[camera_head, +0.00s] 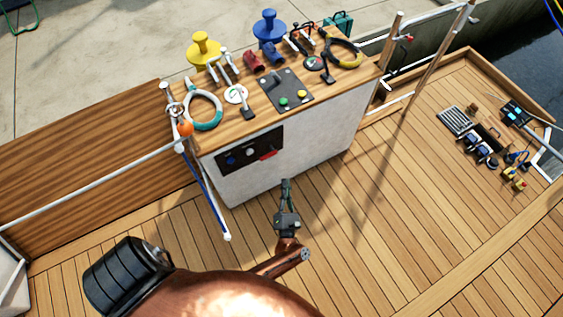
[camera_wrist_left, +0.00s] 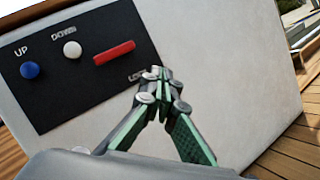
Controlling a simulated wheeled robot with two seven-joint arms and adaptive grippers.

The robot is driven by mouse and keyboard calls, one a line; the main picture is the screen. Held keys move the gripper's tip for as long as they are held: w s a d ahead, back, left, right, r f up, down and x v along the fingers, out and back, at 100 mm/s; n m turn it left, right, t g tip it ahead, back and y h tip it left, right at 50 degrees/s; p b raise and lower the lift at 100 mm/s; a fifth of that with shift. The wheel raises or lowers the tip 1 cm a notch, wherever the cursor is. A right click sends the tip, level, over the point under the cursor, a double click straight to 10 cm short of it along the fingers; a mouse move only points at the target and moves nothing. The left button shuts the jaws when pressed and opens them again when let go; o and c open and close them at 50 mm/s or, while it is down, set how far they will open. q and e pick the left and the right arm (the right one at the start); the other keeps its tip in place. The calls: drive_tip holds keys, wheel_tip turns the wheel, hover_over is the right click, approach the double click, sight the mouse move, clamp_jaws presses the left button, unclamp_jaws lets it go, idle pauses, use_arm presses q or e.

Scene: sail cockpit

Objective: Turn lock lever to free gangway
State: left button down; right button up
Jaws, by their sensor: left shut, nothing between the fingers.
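The lock lever is a short red bar (camera_head: 268,155) on the black control panel (camera_head: 250,146) on the front of the white console. In the left wrist view the red lever (camera_wrist_left: 114,52) slants slightly up to the right, with a lettered label below it partly hidden by my fingers. A blue UP button (camera_wrist_left: 30,70) and a white DOWN button (camera_wrist_left: 72,49) sit to its left. My left gripper (camera_head: 286,183) is shut and empty, apart from the lever. In the left wrist view its fingertips (camera_wrist_left: 160,76) appear right of and below the lever. My right gripper is out of view.
The wooden console top (camera_head: 320,83) carries winches, handles and buttons. A white rail with a blue strip (camera_head: 208,195) stands left of the console. Several small items, including a grey grate (camera_head: 455,121), lie on the right deck. The deck (camera_head: 390,210) before the console is clear.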

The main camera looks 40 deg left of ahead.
use_arm(q)
drive_tip(key=n+g+y+b, duration=0.1)
drive_tip(key=n+g+y, duration=0.1)
drive_tip(key=n+g, duration=0.1)
drive_tip(key=s+f+n+g+y+b, duration=0.1)
drive_tip(key=n+g+y+b, duration=0.1)
drive_tip(key=n, duration=0.4)
drive_tip(key=s+f+n+g+y+b, duration=0.1)
drive_tip(key=n+g+y+b, duration=0.1)
drive_tip(key=n, duration=0.3)
drive_tip(key=shift+s+a+f+g, duration=0.15)
drive_tip(key=shift+a+g, duration=0.25)
drive_tip(key=shift+g, duration=0.4)
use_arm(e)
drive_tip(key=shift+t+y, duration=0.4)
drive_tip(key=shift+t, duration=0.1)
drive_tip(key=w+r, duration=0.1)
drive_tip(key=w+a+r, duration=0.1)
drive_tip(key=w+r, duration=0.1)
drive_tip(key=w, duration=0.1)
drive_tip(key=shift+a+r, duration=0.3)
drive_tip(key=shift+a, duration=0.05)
